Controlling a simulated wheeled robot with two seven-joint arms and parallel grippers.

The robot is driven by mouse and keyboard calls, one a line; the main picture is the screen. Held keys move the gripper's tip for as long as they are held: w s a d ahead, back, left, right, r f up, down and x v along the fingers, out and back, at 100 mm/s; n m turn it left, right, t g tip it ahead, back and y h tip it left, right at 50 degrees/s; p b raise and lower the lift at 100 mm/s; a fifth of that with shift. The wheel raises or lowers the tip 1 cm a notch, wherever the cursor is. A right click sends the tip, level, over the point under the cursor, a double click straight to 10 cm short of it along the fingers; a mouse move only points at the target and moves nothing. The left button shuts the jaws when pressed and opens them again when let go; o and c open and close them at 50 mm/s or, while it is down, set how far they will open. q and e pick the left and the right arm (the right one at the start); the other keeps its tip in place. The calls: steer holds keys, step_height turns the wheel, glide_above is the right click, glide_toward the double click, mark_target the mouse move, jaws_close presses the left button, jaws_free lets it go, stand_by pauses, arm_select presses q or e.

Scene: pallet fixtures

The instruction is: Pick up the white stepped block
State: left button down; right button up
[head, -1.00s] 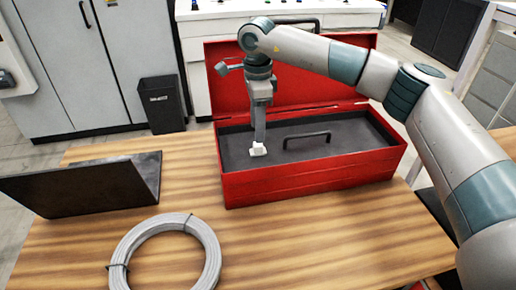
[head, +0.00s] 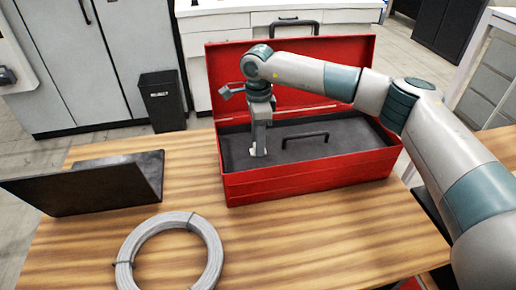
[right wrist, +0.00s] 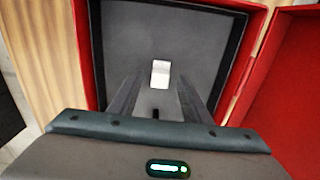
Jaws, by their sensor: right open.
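The white stepped block (right wrist: 160,73) lies on the grey inner tray (right wrist: 205,35) of the red toolbox. In the head view only a small pale part of the block (head: 252,152) shows, beside the fingers. My right gripper (head: 259,152) points down into the toolbox and reaches the block from above. In the right wrist view the fingers of my right gripper (right wrist: 158,82) are apart, with the block between their tips. It cannot be told whether either finger touches it. My left gripper is not in view.
The red toolbox (head: 310,184) stands on a wooden table (head: 320,240), lid open at the back. A black handle (head: 306,136) rises from its tray to the right of the gripper. A wire coil (head: 128,250) and a dark angled plate (head: 85,190) lie to the left.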

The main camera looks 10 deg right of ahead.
jaws_close()
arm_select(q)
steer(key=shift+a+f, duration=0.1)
arm_select(e)
steer(key=shift+r, duration=0.1)
